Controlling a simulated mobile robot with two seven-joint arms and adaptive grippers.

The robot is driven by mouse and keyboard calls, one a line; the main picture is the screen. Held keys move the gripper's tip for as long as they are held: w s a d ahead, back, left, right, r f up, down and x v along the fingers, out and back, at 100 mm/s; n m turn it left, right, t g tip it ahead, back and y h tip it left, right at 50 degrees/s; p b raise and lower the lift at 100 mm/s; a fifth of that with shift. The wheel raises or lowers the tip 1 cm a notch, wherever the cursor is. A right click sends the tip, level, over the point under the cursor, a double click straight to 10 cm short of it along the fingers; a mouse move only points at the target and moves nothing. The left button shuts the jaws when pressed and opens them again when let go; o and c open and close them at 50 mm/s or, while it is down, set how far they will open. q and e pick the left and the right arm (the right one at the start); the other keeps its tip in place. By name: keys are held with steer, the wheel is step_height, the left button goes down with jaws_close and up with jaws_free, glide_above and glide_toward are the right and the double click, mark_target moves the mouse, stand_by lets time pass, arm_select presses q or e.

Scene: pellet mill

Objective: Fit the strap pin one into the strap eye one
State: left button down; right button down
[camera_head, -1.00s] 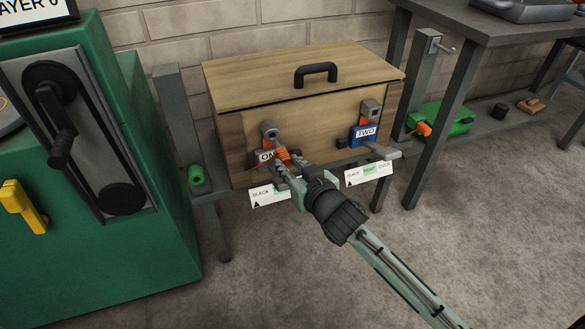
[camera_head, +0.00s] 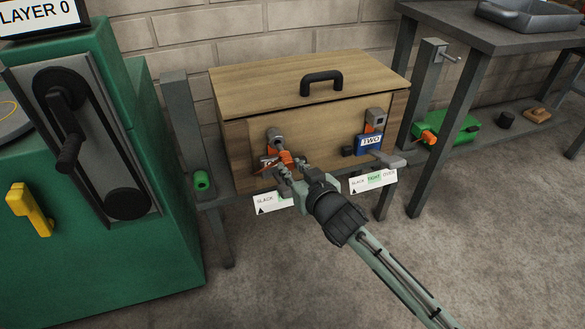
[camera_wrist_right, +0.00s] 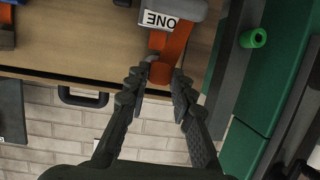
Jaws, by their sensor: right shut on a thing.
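My right gripper (camera_head: 288,166) is at the lower left of the wooden box's front. It is shut on the end of an orange strap (camera_head: 281,156), at strap one. In the right wrist view the strap (camera_wrist_right: 171,48) runs down between the fingertips (camera_wrist_right: 160,82), and a small grey metal piece, seemingly the strap pin, shows there. The label plate marked ONE (camera_wrist_right: 160,20) sits behind the strap. In the head view a grey block (camera_head: 273,136) sits just above, on the box front. The fingers and strap hide the strap eye, so I cannot tell whether the pin is in it.
The wooden box (camera_head: 310,85) has a black lid handle (camera_head: 322,77). To the right is the blue TWO block (camera_head: 369,142) with its own orange strap. SLACK/TIGHT cards hang below. A green machine (camera_head: 150,230) stands left, a grey table (camera_head: 480,25) right.

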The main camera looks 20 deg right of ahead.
mark_target(288, 159)
stand_by(0.3)
stand_by(0.4)
steer(key=shift+w+r+p, duration=0.1)
steer(key=shift+p, duration=0.45)
steer(key=shift+w, duration=0.45)
steer(key=shift+w+a, duration=0.1)
steer(key=shift+w, duration=1.7)
stand_by(2.4)
steer(key=c, duration=0.7)
jaws_free()
steer(key=shift+c, duration=0.2)
